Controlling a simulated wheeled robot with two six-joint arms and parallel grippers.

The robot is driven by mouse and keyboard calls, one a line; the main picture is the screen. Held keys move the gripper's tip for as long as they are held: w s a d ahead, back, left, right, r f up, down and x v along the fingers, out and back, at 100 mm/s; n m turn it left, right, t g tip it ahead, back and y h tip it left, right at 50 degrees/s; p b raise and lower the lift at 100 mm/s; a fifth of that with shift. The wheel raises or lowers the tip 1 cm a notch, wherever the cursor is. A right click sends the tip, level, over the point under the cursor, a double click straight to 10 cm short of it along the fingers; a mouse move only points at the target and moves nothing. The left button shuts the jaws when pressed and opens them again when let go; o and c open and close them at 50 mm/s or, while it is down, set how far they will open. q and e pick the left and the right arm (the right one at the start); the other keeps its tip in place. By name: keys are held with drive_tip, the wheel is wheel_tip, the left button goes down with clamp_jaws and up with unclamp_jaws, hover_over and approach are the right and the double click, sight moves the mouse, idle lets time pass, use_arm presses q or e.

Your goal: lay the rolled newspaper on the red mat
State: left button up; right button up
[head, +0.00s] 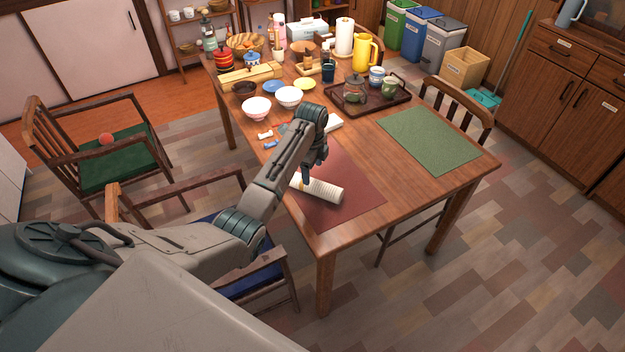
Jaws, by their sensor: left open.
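The rolled newspaper (326,191), a whitish ribbed roll, lies on the red mat (352,208) on the near part of the wooden table, its left end close to the mat's left edge. My left gripper (307,179) is open, pointing down at the left end of the roll. Its fingers partly cover that end, and I cannot tell whether they touch it. My left arm hides part of the table's near left edge. My right gripper is not in view.
A green mat (430,139) lies clear at the right of the table. A dark tray (345,103) with a teapot and cups stands behind. Bowls (257,108) and small items are left of it. Chairs stand around the table.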

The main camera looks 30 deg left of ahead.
use_arm(q)
drive_tip(key=shift+r, duration=1.25)
